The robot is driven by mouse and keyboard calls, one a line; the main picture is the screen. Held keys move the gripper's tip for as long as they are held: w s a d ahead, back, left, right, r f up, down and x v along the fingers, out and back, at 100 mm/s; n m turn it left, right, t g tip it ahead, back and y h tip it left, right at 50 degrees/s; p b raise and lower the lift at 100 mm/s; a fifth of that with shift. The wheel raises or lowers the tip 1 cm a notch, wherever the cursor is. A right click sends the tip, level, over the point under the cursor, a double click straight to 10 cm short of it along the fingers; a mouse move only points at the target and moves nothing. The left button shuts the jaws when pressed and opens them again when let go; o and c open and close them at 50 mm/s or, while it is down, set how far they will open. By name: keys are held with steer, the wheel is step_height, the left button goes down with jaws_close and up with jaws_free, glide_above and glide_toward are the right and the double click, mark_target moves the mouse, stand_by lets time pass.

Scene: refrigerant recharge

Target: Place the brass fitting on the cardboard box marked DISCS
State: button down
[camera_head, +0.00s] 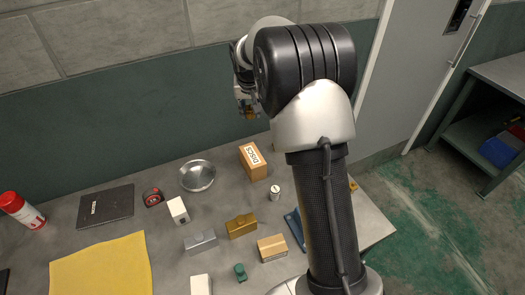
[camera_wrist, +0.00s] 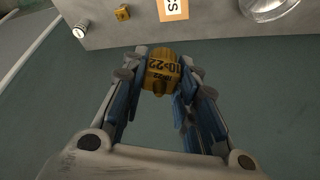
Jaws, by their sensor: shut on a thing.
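My gripper (camera_wrist: 160,78) is shut on the brass fitting (camera_wrist: 161,72), a yellow-brass piece marked "10>22" in black. In the head view my gripper (camera_head: 246,103) is raised high above the back of the table, partly hidden by my arm, and the fitting (camera_head: 251,114) shows small below it. The cardboard box marked DISCS (camera_head: 253,163) stands near the table's back edge, its white label facing up. In the wrist view part of the box (camera_wrist: 172,9) shows at the top edge, apart from the held fitting. Nothing is visible on top of the box.
A round metal dish (camera_head: 197,176) is left of the box. A small white cylinder (camera_head: 274,193) stands to its right front. A white block (camera_head: 178,210), grey block (camera_head: 201,241), gold block (camera_head: 241,226) and tan box (camera_head: 272,247) are nearer. The green wall (camera_head: 130,120) rises behind.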

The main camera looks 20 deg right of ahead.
mark_target(252, 152)
step_height(252, 152, down, 19)
steer(key=b, duration=0.3)
steer(key=shift+r, duration=0.25)
steer(key=c, duration=1.7)
jaws_free()
steer(key=shift+f, duration=0.25)
steer(key=o, duration=0.4)
steer(key=shift+r, duration=0.1)
steer(key=shift+a, duration=0.1)
